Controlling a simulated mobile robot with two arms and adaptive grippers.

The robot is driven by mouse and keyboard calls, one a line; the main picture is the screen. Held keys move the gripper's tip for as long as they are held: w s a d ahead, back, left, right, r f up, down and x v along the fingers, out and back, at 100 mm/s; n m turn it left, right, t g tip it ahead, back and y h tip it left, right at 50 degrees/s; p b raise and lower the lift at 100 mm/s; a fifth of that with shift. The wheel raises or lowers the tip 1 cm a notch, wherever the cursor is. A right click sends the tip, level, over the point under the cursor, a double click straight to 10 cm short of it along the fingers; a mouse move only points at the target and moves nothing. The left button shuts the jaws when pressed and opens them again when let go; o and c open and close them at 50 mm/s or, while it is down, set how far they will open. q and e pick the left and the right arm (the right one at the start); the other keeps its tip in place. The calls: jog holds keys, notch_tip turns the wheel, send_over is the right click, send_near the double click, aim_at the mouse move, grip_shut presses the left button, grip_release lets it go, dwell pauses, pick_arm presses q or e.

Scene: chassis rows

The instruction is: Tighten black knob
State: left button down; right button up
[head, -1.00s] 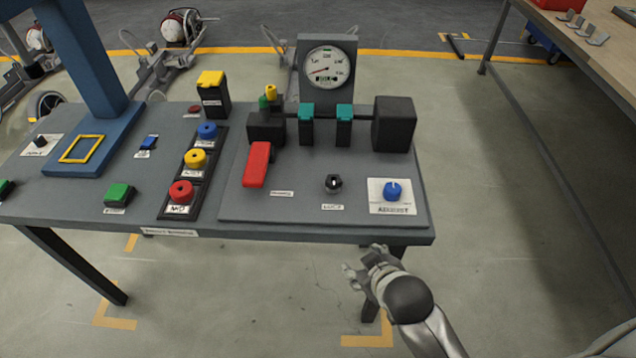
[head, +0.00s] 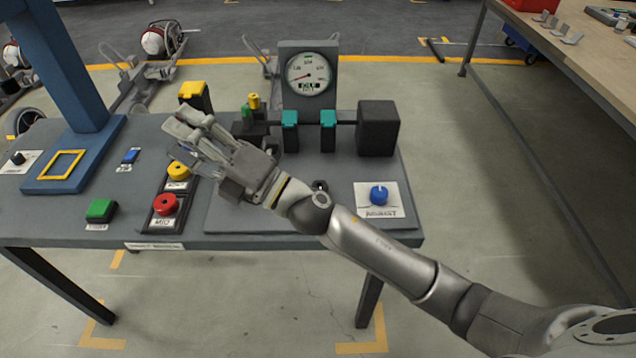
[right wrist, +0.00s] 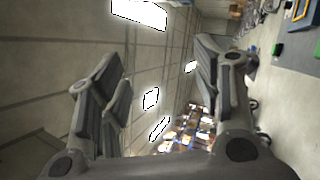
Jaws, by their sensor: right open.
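A small black knob (head: 319,186) on the grey raised panel shows only its top edge behind my right arm. Another small black knob (head: 17,158) stands on a white label at the table's far left. My right gripper (head: 192,140) is open and empty, above the table over the button strip and the panel's left side. My left gripper is not in view.
A blue knob (head: 378,195) is on the panel's right. Yellow (head: 178,170) and red (head: 165,204) buttons sit left, near a blue post (head: 70,70). A gauge (head: 309,75), teal-topped clamps (head: 289,128) and a black block (head: 377,128) stand behind.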

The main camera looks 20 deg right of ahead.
jog(key=s+a+f+n+g+y, duration=0.25)
jog(key=a+n+g, duration=0.35)
jog(key=n+g, duration=0.4)
jog(key=n+g+h, duration=0.4)
jog(key=n+h, duration=0.7)
jog(key=h, duration=1)
send_near(318, 185)
jog(key=shift+y, duration=0.25)
jog(key=f, duration=0.3)
jog(key=f+p, duration=0.1)
jog(key=f, duration=0.5)
jog(key=shift+d+f+p, duration=0.25)
jog(key=shift+f+p, duration=0.05)
jog(key=shift+p, duration=0.05)
